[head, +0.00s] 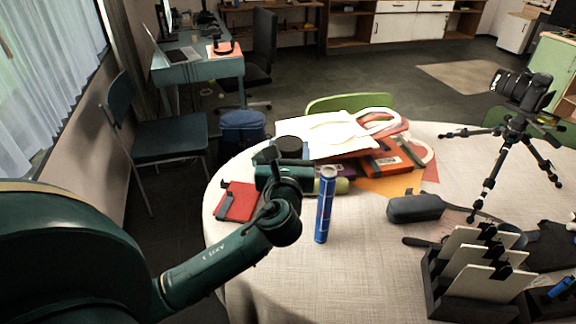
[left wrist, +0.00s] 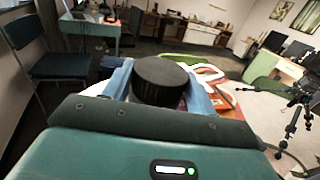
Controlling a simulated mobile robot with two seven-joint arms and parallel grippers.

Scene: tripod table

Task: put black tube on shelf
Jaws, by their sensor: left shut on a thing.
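My left gripper (head: 290,153) reaches in from the left over the near-left part of the round table (head: 350,285). It is shut on the black tube (head: 289,145), whose round dark top shows. In the left wrist view the tube (left wrist: 160,80) sits between the two blue fingers, its top end toward the camera. The tube's lower part is hidden by the gripper, so I cannot tell whether it touches the table. Low open wooden shelves (head: 348,27) stand along the far wall, well beyond the table. My right gripper is not in view.
A blue tube (head: 325,205) stands upright just right of my left gripper. A red notebook (head: 237,202), orange books (head: 388,160), a grey case (head: 415,208), a black rack (head: 470,300) and a camera tripod (head: 500,150) are on the table. The table's front middle is clear.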

